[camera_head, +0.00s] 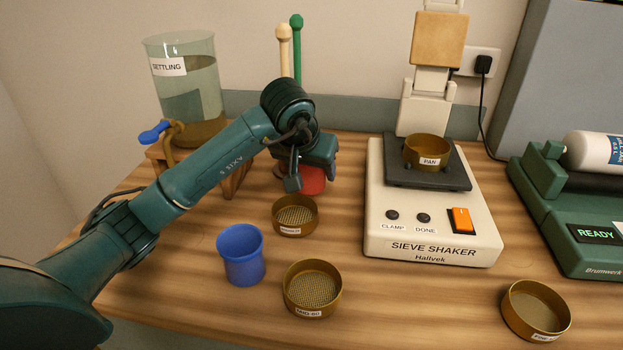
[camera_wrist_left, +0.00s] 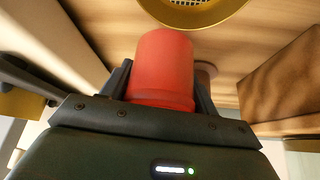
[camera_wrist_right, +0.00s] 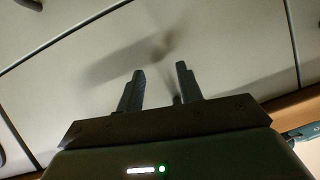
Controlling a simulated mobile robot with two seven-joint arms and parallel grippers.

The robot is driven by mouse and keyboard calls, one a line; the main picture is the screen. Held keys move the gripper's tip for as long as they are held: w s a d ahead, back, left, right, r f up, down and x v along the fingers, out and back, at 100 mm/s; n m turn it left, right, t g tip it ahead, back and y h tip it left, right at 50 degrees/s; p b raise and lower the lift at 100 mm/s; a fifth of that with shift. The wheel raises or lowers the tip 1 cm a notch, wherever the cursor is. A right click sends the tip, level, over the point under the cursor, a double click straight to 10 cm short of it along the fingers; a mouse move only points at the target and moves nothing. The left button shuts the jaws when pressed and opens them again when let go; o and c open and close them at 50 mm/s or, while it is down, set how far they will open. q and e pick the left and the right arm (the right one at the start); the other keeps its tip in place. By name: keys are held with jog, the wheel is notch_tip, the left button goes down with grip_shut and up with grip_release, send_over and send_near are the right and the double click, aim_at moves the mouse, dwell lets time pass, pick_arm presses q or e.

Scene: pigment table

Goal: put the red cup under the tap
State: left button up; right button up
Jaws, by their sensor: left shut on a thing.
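The red cup (camera_head: 313,181) shows partly beneath my left gripper (camera_head: 308,172), behind the nearer brass sieve. My left gripper is shut on the red cup, which also shows between its fingers in the left wrist view (camera_wrist_left: 162,70). The tap (camera_head: 170,133), brass with a blue handle, is on the settling tank (camera_head: 190,85) at the left. The tank stands on a wooden stand (camera_head: 158,153), and my left arm hides part of the stand and the space below the tap. My right gripper shows only in its wrist view (camera_wrist_right: 158,90), with fingers apart and nothing between them.
A blue cup (camera_head: 241,256) and two brass sieves (camera_head: 295,216) (camera_head: 312,290) stand in front of the red cup. The sieve shaker (camera_head: 430,215) stands to the right, with a pan (camera_head: 428,150) on it. Another sieve (camera_head: 536,311) is at the front right.

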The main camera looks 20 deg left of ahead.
aim_at(311, 181)
pick_arm(q)
jog(key=shift+f, duration=1.35)
jog(key=shift+f, duration=0.1)
jog(key=shift+f, duration=0.15)
jog(key=o, duration=1)
